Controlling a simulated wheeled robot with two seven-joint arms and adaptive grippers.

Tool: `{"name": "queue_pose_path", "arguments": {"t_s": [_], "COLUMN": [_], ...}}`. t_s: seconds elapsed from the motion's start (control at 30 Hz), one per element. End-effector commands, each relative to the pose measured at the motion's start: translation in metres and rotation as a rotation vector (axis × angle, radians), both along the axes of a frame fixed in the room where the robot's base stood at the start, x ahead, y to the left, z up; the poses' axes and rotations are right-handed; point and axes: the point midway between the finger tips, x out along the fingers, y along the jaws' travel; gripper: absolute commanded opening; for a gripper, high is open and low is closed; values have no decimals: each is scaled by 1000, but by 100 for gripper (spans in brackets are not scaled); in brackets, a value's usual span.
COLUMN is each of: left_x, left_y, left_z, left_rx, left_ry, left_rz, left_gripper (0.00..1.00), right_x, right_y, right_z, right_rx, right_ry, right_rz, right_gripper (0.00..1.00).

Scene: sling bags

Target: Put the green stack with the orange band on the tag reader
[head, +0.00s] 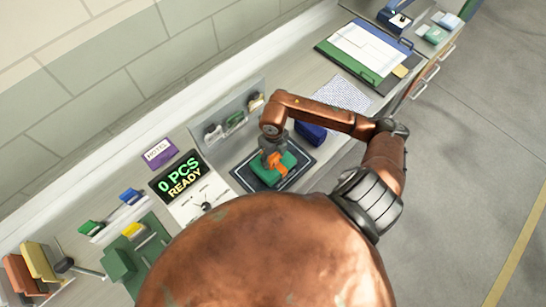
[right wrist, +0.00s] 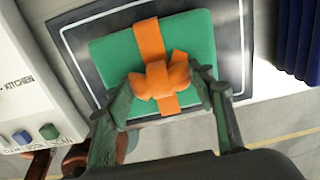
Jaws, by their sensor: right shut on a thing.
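The green stack (head: 288,163) with an orange band and a knot on top is at the middle of the head view, over the dark pad of the tag reader (head: 246,180). In the right wrist view the stack (right wrist: 110,55) covers much of the dark pad (right wrist: 82,62) and lies within its white outline on the far side. My right gripper (head: 272,156) points down and is shut on the stack's orange knot (right wrist: 160,79), one finger on each side. I cannot tell whether the stack touches the pad. My left gripper is not in view.
A display reading "0 PCS READY" (head: 180,177) stands left of the pad. A dark blue item (head: 311,132) is close behind my right arm. Green, blue and yellow pieces lie at the lower left; a clipboard-like board (head: 368,50) lies at the upper right.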

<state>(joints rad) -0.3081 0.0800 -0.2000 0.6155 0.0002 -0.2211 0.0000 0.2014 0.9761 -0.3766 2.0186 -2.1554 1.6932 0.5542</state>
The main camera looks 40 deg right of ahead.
Motion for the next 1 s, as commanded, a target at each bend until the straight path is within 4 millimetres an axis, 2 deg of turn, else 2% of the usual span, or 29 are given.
{"name": "queue_pose_path", "arguments": {"t_s": [0.1, 0.13, 0.3, 0.4, 0.77, 0.87, 1.0], "left_x": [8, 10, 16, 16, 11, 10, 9], "left_y": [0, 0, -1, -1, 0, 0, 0], "left_z": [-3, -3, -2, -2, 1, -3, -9], "left_rx": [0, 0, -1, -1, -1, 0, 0], "left_ry": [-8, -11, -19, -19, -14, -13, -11], "left_rz": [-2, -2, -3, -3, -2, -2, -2], "left_gripper": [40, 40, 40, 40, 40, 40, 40], "right_x": [0, 0, 0, 0, 0, 1, 2], "right_y": [0, 0, 0, 0, 0, 0, -1], "right_z": [-3, -4, -2, -2, 4, 17, 46], "right_rx": [0, 0, 0, 0, -1, -2, -2], "right_ry": [-1, 1, 0, 0, -1, -4, -6], "right_rz": [1, 0, 0, 0, 0, 1, 2], "right_gripper": [0, 51, 62, 67, 67, 67, 67]}}
